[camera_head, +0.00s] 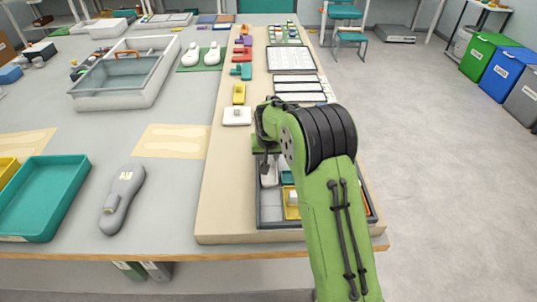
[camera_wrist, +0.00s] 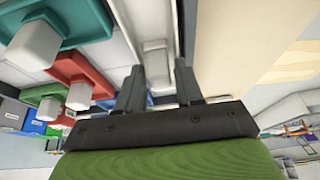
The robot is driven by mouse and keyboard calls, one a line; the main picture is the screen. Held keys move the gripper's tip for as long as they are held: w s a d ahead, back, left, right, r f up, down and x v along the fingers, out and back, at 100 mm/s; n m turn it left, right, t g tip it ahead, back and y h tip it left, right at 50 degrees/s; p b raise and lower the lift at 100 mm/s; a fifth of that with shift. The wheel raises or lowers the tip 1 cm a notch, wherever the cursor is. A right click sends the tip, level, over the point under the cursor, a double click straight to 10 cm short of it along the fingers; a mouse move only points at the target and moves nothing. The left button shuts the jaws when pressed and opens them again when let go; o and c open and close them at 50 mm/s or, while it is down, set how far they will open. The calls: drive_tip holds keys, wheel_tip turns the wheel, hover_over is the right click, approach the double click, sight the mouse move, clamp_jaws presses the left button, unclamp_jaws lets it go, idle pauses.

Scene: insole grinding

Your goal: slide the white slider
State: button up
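The white slider (camera_wrist: 153,55) is a raised white block on a long pale strip. In the wrist view it lies between and beyond the fingertips. In the head view its white top (camera_head: 269,175) shows at the left of a dark-framed board (camera_head: 270,224) near the bench's front. My gripper (camera_wrist: 160,82) is over that side of the board, fingers apart, with visible space between them and the white block. I cannot tell how close the tips are to it in depth. In the head view my arm hides the gripper's right side and part of the board.
Teal (camera_wrist: 62,30), red (camera_wrist: 92,75) and other coloured sliders with white knobs sit beside the white one. A white block (camera_head: 237,116) lies behind on the beige strip. A grey insole-shaped piece (camera_head: 121,200) and teal tray (camera_head: 44,195) are at left.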

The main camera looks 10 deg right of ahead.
drive_tip(key=shift+r, duration=0.25)
drive_tip(key=p+v, duration=0.2)
drive_tip(key=v, duration=1.3)
drive_tip(key=shift+a+r, duration=0.1)
drive_tip(key=s+d+r+n+p, duration=0.1)
drive_tip(key=s+r, duration=0.3)
drive_tip(key=s, duration=0.5)
drive_tip(key=s+d+r, duration=0.1)
drive_tip(key=s+r, duration=0.3)
drive_tip(key=s, duration=0.4)
drive_tip(key=s+f+n+t, duration=0.1)
drive_tip(key=s+f, duration=0.2)
drive_tip(key=s, duration=1.1)
drive_tip(key=shift+a+y, duration=0.3)
drive_tip(key=shift+y, duration=0.1)
